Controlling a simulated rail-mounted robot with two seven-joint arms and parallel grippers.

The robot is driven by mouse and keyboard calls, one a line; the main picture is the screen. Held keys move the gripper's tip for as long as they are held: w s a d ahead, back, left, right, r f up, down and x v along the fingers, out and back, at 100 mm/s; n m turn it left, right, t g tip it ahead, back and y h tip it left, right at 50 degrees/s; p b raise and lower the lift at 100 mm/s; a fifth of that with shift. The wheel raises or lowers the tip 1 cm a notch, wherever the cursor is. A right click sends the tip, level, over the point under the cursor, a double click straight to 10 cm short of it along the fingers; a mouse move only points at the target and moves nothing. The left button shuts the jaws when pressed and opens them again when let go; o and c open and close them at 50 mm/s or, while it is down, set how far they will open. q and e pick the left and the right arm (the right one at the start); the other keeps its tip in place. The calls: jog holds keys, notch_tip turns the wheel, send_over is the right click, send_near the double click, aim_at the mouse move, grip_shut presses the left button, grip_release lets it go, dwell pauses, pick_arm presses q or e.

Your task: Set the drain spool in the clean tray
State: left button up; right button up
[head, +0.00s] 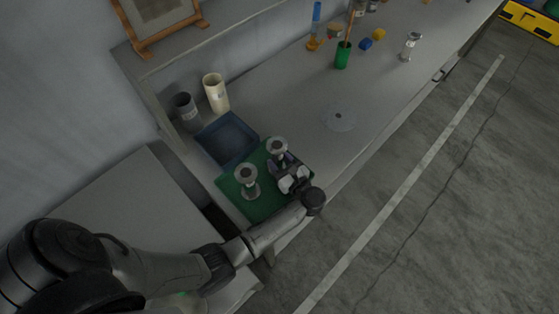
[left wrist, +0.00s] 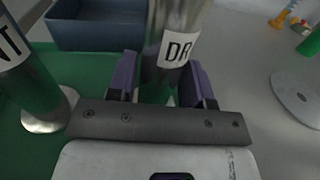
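The drain spool (head: 278,149), a metal spool with a round flanged top, stands over the right part of the green tray (head: 262,208). In the left wrist view its white label reads "DR" (left wrist: 177,50). My left gripper (head: 287,173) is at this spool, with one purple-padded finger on each side of it; I cannot tell whether they press on it. The spool's lower end is partly hidden by the gripper. A second spool (head: 247,183) stands upright on the green tray, left of the gripper; its label (left wrist: 12,45) ends in "NT". My right gripper is not in view.
An empty blue tray (head: 213,157) lies behind the green tray. A grey cup (head: 185,106) and a cream cup (head: 215,92) stand behind it. A flat grey disc (head: 338,117) lies to the right on open bench. A green cup (head: 342,56) and another metal spool (head: 411,46) stand farther off.

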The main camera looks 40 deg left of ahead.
aim_at(281, 163)
pick_arm(q)
jog(key=o, duration=0.3)
jog(key=shift+r, duration=0.1)
jog(key=shift+r+p, duration=0.25)
jog(key=shift+p, duration=0.15)
jog(key=v, duration=0.2)
jog(key=b+v, duration=0.1)
jog(key=v, duration=0.1)
jog(key=shift+d+f, duration=0.15)
jog(key=shift+f, duration=0.1)
jog(key=shift+s+d+r, duration=0.15)
jog(key=shift+s+d, duration=0.05)
jog(key=shift+d, duration=0.4)
